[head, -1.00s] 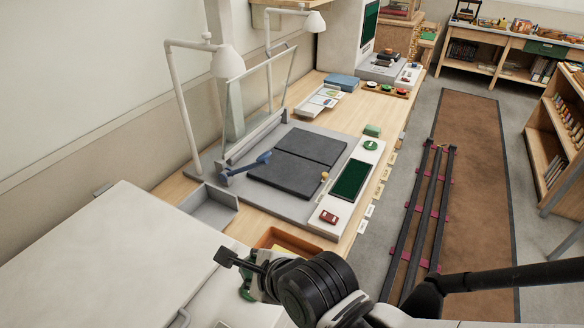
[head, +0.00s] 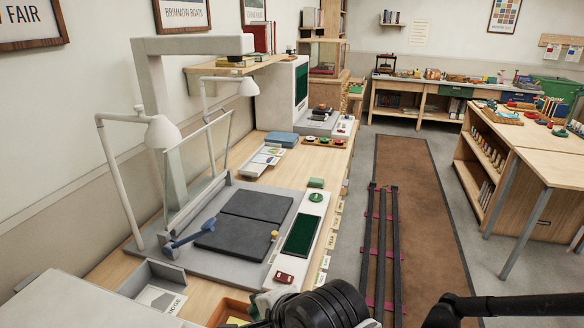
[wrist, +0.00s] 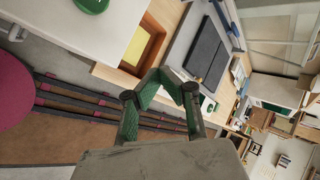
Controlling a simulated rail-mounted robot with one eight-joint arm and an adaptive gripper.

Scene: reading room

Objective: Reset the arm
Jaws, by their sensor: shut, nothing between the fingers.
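My gripper (wrist: 172,82) shows in the wrist view with its dark, green-padded fingers bent in toward each other. It is shut and empty, in the air. In the head view, black round joints of my arm stand at the bottom edge, and the gripper is mostly cut off or hidden there. Below and beyond the fingers, the wrist view shows an orange tray (wrist: 143,46) with a yellow inside. The tray also shows at the bottom of the head view (head: 228,312).
A wooden counter carries a grey scanner bed with dark pads (head: 245,219), a blue-handled lever (head: 190,235), a control panel (head: 300,235) and a lamp (head: 162,132). A floor rail (head: 382,240) runs along the brown carpet (head: 425,220). A shelf table (head: 540,165) stands at right.

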